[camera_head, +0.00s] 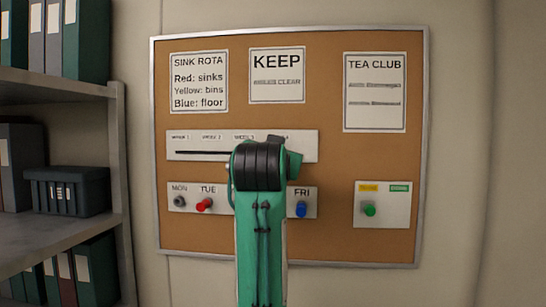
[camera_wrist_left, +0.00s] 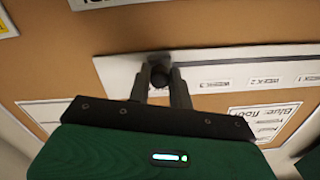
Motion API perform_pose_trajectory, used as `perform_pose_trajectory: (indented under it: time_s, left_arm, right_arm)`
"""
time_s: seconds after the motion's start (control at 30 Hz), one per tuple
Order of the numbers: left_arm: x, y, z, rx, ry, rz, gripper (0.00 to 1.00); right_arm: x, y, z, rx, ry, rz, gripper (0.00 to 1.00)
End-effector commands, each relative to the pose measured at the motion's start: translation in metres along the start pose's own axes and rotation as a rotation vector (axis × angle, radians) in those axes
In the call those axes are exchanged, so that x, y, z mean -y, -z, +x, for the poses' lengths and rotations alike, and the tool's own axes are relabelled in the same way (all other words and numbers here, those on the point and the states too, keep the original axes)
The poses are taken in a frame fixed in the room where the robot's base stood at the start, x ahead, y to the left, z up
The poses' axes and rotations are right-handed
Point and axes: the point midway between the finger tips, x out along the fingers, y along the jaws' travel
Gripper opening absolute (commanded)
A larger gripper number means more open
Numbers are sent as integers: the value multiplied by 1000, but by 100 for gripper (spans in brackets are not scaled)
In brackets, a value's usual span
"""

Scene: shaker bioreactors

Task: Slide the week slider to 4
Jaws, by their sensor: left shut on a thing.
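The white week slider panel (camera_head: 200,144) is on the corkboard, with a dark slot along it and labels for weeks 1, 2 and 3 legible or nearly so. My left arm hides most of its right part in the head view. In the left wrist view, which is turned over, the panel (camera_wrist_left: 120,68) shows the round black slider knob (camera_wrist_left: 158,75) between the two fingers of my left gripper (camera_wrist_left: 160,88), shut on it. The knob is past the WEEK 3 label, on the side away from WEEK 2. The week 4 label is hidden there. My right gripper is out of view.
Below the slider is a day panel (camera_head: 220,203) with a red knob (camera_head: 204,205) and a blue knob (camera_head: 301,209). A panel with a green knob (camera_head: 369,210) is at lower right. Shelves with binders (camera_head: 60,95) stand at the left.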

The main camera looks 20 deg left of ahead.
Motion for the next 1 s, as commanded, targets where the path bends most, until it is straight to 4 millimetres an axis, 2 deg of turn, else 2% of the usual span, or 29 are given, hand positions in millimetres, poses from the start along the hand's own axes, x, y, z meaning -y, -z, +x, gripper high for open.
perform_pose_trajectory:
  time_s: [0.03,0.13,0.43,0.57,0.67,1.0]
  left_arm:
    - [-2,1,0,-2,-4,0,23]
    - [-2,1,0,-2,-3,0,42]
    - [-1,0,-1,-1,-2,0,43]
    - [-2,-2,-10,-3,-2,0,43]
    - [-2,-3,-25,-6,-2,-1,43]
    - [-4,-3,-100,-7,-4,-1,43]
  right_arm:
    - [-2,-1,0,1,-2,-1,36]
    - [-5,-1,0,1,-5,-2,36]
    - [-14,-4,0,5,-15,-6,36]
    - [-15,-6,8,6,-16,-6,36]
    - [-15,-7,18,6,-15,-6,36]
    - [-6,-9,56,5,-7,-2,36]
